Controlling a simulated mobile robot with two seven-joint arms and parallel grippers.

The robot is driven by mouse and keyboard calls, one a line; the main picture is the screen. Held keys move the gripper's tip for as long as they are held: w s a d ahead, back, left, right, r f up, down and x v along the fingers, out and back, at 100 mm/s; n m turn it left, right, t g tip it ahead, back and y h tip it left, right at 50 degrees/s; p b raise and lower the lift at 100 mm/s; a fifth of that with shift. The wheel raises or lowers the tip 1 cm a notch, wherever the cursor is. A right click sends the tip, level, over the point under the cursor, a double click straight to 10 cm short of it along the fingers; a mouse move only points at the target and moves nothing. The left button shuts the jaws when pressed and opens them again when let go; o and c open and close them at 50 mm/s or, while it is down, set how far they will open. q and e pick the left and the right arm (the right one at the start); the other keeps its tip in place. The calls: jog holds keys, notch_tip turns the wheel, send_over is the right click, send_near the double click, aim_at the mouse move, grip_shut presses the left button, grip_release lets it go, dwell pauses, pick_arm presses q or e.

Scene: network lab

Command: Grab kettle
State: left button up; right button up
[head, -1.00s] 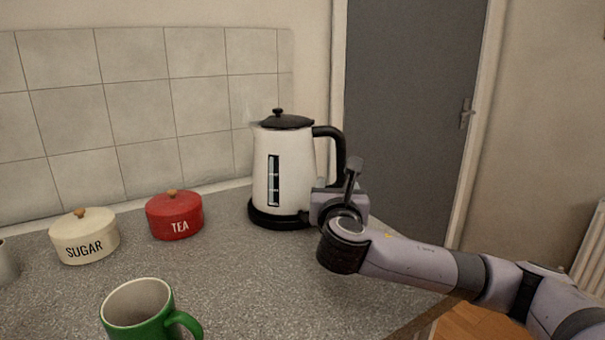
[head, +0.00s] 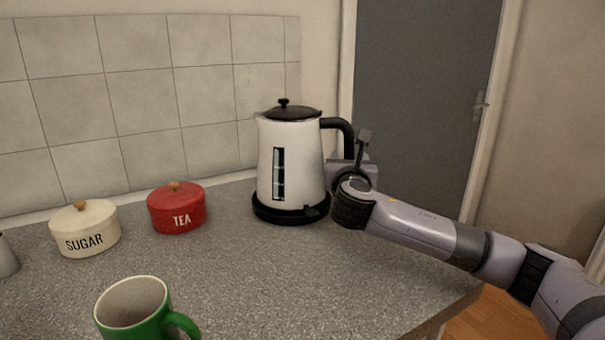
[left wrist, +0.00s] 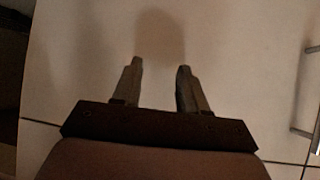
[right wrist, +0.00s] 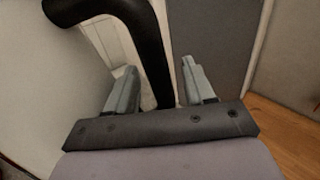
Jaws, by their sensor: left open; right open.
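The white kettle (head: 300,165) with a black lid and black handle (head: 345,128) stands upright on its black base (head: 290,213) on the counter. My right gripper (head: 358,148) is at the kettle's right side, by the handle. In the right wrist view, the black handle (right wrist: 150,50) runs down between the two open fingers of the right gripper (right wrist: 160,85), with a gap to the right finger. The kettle's white body (right wrist: 50,90) is at the left. My left gripper (left wrist: 150,85) is open and empty in front of a plain pale surface, and is not in the head view.
A red TEA tin (head: 177,210) and a cream SUGAR tin (head: 85,230) stand left of the kettle. A green mug (head: 135,310) is at the front. The grey counter (head: 260,280) is clear in front of the kettle. A tiled wall (head: 140,100) is behind.

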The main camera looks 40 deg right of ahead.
jog(key=shift+w, duration=0.1)
grip_shut()
dwell(1.3)
jog(key=shift+d+r, duration=0.1)
jog(key=shift+r, duration=0.2)
